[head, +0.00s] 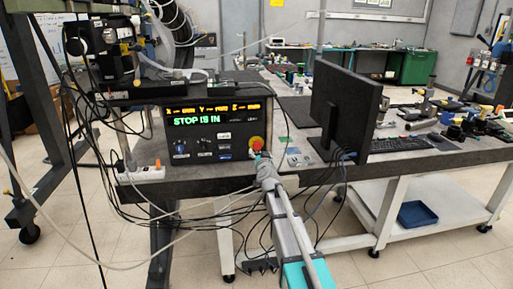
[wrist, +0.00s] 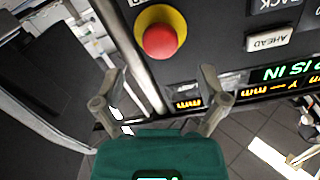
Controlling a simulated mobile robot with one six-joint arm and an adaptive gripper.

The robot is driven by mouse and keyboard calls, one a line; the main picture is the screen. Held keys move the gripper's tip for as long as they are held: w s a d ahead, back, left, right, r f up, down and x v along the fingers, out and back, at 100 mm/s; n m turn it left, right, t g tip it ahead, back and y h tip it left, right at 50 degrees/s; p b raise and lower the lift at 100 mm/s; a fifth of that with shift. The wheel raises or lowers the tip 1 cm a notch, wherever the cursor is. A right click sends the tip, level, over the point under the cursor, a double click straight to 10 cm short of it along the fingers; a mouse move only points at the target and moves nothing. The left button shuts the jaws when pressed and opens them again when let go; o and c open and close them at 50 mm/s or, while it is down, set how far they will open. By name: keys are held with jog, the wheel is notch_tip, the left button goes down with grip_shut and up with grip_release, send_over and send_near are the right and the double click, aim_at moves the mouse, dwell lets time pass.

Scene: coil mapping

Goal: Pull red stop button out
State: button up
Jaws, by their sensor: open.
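The red stop button (head: 257,143) sits on a yellow base at the right side of the black control box (head: 190,152). The box's green display text reads "STOP IS IN". In the wrist view the button (wrist: 160,41) shows large, above the gap between my fingers. My gripper (wrist: 160,92) is open and empty, with its two fingers spread apart and short of the button in the picture. In the head view my gripper (head: 258,156) is just below the button, small and partly hidden by my arm. I cannot tell whether it touches the box.
A black monitor (head: 345,108) stands right of the box on the bench. A keyboard (head: 400,144) lies farther right. A white power strip (head: 142,174) is left of the box. Many loose cables hang at the bench front.

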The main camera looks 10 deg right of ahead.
aim_at(258, 147)
jog(key=shift+w, duration=3)
